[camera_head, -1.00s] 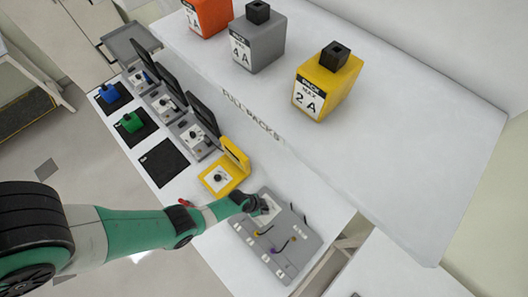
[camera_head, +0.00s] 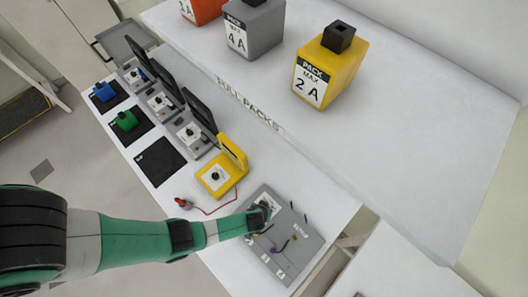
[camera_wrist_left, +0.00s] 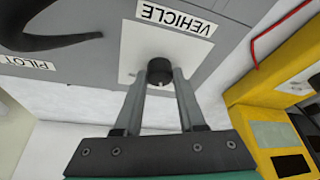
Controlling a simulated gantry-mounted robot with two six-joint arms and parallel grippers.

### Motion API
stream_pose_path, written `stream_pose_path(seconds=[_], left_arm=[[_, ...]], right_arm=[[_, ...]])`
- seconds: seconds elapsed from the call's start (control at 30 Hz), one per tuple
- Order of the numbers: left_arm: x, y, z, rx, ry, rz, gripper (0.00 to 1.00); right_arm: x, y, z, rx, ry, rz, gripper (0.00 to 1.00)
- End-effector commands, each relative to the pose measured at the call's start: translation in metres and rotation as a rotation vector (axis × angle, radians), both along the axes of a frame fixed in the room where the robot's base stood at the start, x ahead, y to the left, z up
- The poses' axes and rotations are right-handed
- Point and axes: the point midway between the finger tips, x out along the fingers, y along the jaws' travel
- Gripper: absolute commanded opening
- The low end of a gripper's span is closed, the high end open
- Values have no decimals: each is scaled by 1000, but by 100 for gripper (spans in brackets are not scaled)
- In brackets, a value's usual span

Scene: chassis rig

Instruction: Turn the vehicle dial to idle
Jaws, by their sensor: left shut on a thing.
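The vehicle dial (camera_wrist_left: 160,73) is a black round knob on a white plate, beside the label VEHICLE (camera_wrist_left: 176,19) in the left wrist view. My left gripper (camera_wrist_left: 160,78) is shut on the knob, one finger on each side. In the head view my left gripper (camera_head: 262,212) is at the upper left of the grey panel (camera_head: 262,261) and hides most of the dial. Which setting the dial points to cannot be seen. My right gripper is not in view.
A yellow device (camera_head: 222,172) stands just behind the gripper, with a red lead (camera_head: 212,211) on the table. Dark curved leads (camera_head: 281,245) lie on the grey panel. Yellow (camera_head: 328,68) and grey (camera_head: 254,27) packs stand on the shelf above.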

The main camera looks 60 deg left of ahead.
Motion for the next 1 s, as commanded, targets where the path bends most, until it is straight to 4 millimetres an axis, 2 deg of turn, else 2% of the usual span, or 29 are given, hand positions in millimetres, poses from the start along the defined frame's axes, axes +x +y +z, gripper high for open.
stream_pose_path(seconds=[0.1,0.5,1.0], left_arm=[[1,-1,-2,0,-1,100,0],[1,-2,0,-2,1,345,0],[1,-2,-1,-3,1,403,0]], right_arm=[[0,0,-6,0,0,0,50],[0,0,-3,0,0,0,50],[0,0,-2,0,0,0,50]])
